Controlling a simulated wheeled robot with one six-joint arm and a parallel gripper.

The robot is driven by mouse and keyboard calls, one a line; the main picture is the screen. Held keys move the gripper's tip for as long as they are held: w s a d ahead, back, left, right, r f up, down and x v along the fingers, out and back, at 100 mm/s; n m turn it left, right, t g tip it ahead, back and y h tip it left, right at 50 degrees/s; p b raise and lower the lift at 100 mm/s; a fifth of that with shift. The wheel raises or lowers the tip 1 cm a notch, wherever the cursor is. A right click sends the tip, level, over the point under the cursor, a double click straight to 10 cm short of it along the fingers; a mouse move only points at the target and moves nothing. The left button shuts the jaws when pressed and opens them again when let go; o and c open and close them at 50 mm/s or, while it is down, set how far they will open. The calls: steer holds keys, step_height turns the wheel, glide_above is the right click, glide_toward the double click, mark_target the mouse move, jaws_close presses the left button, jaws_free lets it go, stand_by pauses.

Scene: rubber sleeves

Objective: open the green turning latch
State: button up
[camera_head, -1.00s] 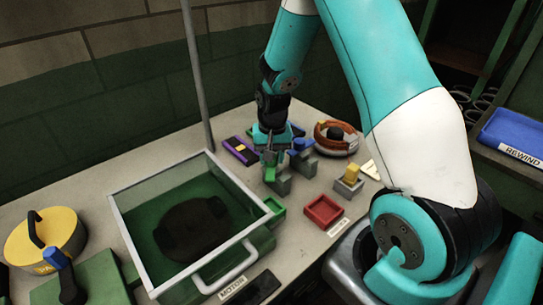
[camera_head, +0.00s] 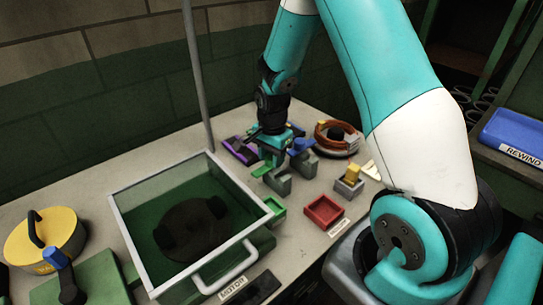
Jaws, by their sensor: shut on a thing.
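The green turning latch (camera_head: 261,171) is a small green piece at a grey block (camera_head: 280,184), on the bench behind the green tray. My gripper (camera_head: 272,162) points down at the latch from above and is shut on it. The fingers and the teal gripper body hide part of the latch. The green piece sticks out to the left of the fingers.
A blue-topped latch (camera_head: 299,146) and a yellow-topped latch (camera_head: 352,175) stand close by on grey blocks. A red tray (camera_head: 324,212) and a glass-sided box (camera_head: 135,220) with a handle lie in front.

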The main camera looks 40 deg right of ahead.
steer(key=shift+w+m, duration=0.1)
steer(key=shift+m, duration=0.2)
steer(key=o, duration=0.9)
steer(key=shift+r, duration=0.1)
steer(key=r, duration=0.5)
steer(key=r+b, duration=0.1)
steer(key=r, duration=1.1)
steer(key=shift+s+r+b, duration=0.15)
steer(key=shift+s+b, duration=0.1)
steer(key=shift+b, duration=0.15)
